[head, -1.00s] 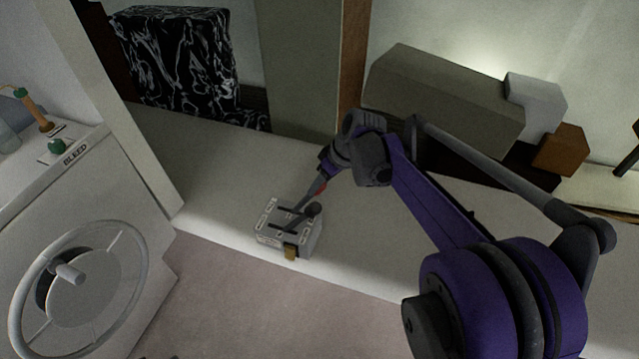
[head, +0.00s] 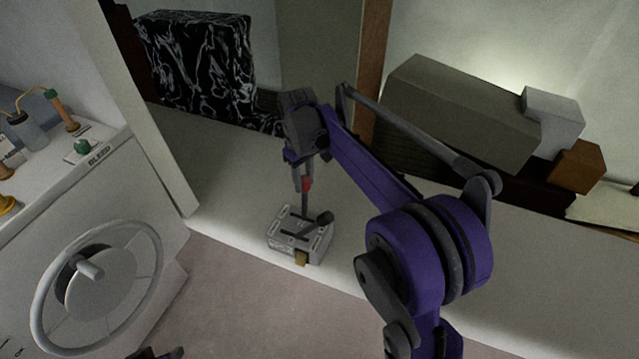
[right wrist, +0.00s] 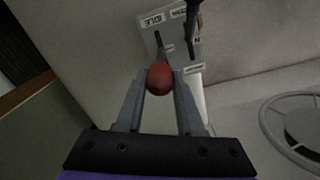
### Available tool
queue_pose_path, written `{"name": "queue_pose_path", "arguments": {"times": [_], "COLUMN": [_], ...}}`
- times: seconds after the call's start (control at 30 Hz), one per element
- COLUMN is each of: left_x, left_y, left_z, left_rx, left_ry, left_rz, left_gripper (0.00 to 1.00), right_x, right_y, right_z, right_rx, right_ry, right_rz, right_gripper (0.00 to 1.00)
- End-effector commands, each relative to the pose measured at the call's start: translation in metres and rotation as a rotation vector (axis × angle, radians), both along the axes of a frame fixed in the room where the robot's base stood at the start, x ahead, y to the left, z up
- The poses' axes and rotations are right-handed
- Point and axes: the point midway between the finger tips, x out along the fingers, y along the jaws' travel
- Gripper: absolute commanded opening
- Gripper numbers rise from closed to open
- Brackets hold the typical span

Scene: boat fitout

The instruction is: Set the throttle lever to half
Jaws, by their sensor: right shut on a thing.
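The throttle box (head: 312,248) is a small grey unit with dark slots and white labels on the pale ledge. The throttle lever (head: 305,206) has a red knob (right wrist: 160,77) and stands near upright in the head view. My right gripper (head: 304,182) is shut on the red knob, with a finger on each side of it in the right wrist view (right wrist: 160,84). A second lever with a black knob (head: 325,217) leans beside it. In the right wrist view an IDLE label (right wrist: 152,20) shows near the slot's far end. A dark part, likely my left gripper (head: 155,353), is cut off at the bottom edge.
A white console with a BLEED label (head: 99,157) and a handwheel (head: 97,285) stands left of the ledge. A post (head: 150,110) rises between them. A black marbled block (head: 200,60) and a grey-green box (head: 460,112) stand behind. The floor in front is clear.

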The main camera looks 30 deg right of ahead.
Motion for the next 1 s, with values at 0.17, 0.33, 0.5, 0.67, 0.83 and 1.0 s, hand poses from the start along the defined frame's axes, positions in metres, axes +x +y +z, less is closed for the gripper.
{"name": "queue_pose_path", "arguments": {"times": [0.17,0.33,0.5,0.67,0.83,1.0], "left_x": [0.0006,0.0005,0.0005,0.0005,0.0005,0.0007], "left_y": [0.0,0.0,0.0,0.0,0.0,0.0], "left_z": [0.0017,0.0015,0.0015,0.0015,0.0014,0.0019], "left_rx": [0.0,0.0,0.0,0.0,0.0,0.0], "left_ry": [-0.001,-0.001,-0.001,-0.001,-0.001,-0.001], "left_rz": [0.0,0.0,0.0,0.0,0.0,0.0], "left_gripper": [0.5,0.5,0.5,0.5,0.5,0.5], "right_x": [0.0086,0.0087,0.0086,0.0082,0.0079,0.0081], "right_y": [0.0069,0.0067,0.0067,0.0066,0.0065,0.0069], "right_z": [0.0006,0.0002,0.0001,0.0,0.0,0.0054], "right_rx": [-0.035,-0.037,-0.037,-0.036,-0.036,-0.035], "right_ry": [0.033,0.036,0.035,0.037,0.038,0.038], "right_rz": [-0.001,-0.003,-0.002,-0.002,-0.001,-0.001], "right_gripper": [0.0,0.0,0.44,0.67,0.67,0.67]}}
